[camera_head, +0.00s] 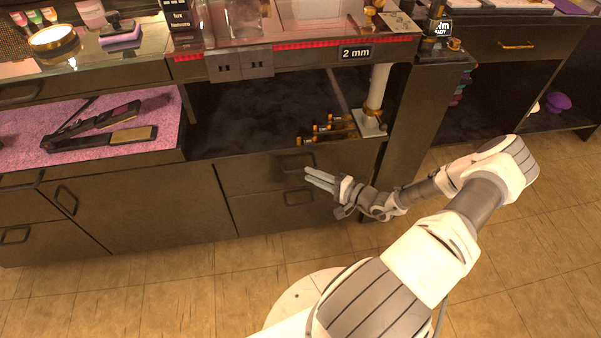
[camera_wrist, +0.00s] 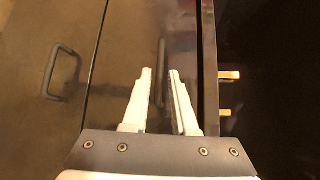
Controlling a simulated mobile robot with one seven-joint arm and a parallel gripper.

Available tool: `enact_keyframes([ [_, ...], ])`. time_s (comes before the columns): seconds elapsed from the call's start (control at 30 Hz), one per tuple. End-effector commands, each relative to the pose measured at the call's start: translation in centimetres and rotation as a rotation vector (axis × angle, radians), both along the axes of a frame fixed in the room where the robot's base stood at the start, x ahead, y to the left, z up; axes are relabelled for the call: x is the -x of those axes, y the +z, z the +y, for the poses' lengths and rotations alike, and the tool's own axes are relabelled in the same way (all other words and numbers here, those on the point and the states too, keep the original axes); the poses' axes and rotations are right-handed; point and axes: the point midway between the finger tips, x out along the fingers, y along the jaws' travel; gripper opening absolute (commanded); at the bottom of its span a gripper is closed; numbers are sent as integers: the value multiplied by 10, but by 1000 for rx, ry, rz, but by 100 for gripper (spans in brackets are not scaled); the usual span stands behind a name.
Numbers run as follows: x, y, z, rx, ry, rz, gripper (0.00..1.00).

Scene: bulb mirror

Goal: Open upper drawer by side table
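The upper drawer (camera_head: 240,178) is a dark brown front below the open shelf of the cabinet, and it looks flush and closed. In the wrist view my gripper (camera_wrist: 160,72) is open, one finger on each side of the handle. Whether either touches it I cannot tell. The lower drawer (camera_head: 262,213) has a dark handle (camera_head: 298,197) and looks closed.
Several gold-coloured pieces (camera_head: 328,127) lie on the open shelf above the drawers, near a white post (camera_head: 377,90). A cabinet door (camera_head: 150,205) is to the left. The countertop (camera_head: 410,35) holds various items. Tiled floor (camera_head: 180,290) is open in front.

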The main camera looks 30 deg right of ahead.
Motion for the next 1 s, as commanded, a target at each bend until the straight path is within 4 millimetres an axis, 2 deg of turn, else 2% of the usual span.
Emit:
enact_keyframes([
  [0.1,-19,-5,11,-1,2,-1,26],
  [0.3,-38,-7,21,2,1,-1,26],
  [0.67,-42,-7,23,0,-1,0,26],
  [0.8,-42,-6,23,0,0,0,3],
  [0.83,-42,-6,23,0,0,0,0],
  [1.0,-42,-6,23,1,0,0,0],
])
